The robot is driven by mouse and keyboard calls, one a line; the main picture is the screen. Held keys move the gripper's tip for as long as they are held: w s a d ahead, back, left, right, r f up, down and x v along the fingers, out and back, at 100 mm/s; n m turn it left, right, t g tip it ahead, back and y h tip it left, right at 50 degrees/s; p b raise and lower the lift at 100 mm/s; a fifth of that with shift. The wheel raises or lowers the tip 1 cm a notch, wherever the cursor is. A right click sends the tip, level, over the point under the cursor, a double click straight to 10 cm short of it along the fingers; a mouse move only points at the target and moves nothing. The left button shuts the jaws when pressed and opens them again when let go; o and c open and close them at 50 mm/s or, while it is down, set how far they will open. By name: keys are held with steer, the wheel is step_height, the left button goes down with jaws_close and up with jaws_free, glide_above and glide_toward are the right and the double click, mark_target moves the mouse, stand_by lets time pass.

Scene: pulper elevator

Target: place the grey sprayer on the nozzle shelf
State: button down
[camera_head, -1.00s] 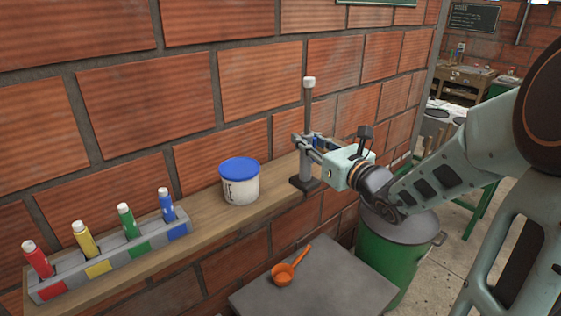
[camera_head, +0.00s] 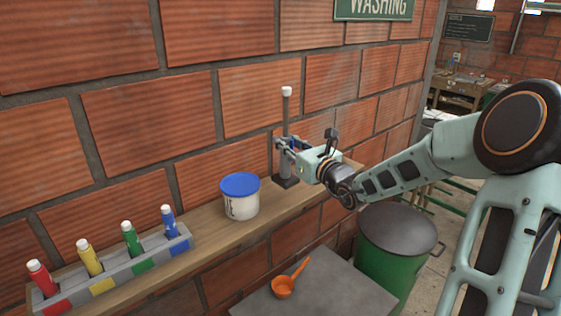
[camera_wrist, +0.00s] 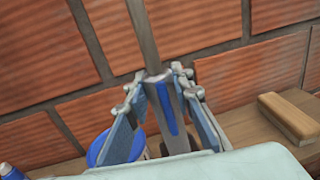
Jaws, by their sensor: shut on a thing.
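The grey sprayer (camera_head: 287,120) is a tall upright grey tube with a white tip and a dark square base. It stands at or just above the wooden shelf (camera_head: 225,232), right of the tub; I cannot tell whether its base touches the wood. My gripper (camera_head: 286,145) comes from the right and is shut around the sprayer's middle. In the wrist view, the jaws of my gripper (camera_wrist: 158,80) flank the sprayer (camera_wrist: 168,108), which shows a blue stripe. Its base is mostly hidden there. No label marks a nozzle shelf.
A white tub with a blue lid (camera_head: 240,196) stands left of the sprayer. A grey rack (camera_head: 120,268) holds several coloured bottles. A wooden block (camera_wrist: 289,114) lies on the shelf. Below are an orange scoop (camera_head: 284,286), a grey tabletop (camera_head: 320,300) and a green lidded bin (camera_head: 385,270).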

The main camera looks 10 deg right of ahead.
steer(key=w+f, duration=0.4)
steer(key=f, duration=0.4)
steer(key=shift+w+a+f+p, duration=0.25)
steer(key=shift+a+p, duration=0.15)
steer(key=shift+a, duration=0.05)
steer(key=shift+f, duration=0.15)
steer(key=c, duration=1.7)
jaws_free()
steer(key=shift+f, duration=0.1)
steer(key=b, duration=0.2)
glide_toward(284, 178)
steer(key=w+r, duration=0.1)
steer(key=w, duration=0.1)
steer(key=w+r, duration=0.1)
steer(key=w, duration=0.1)
steer(key=shift+d+r, duration=0.25)
steer(key=shift+r, duration=0.05)
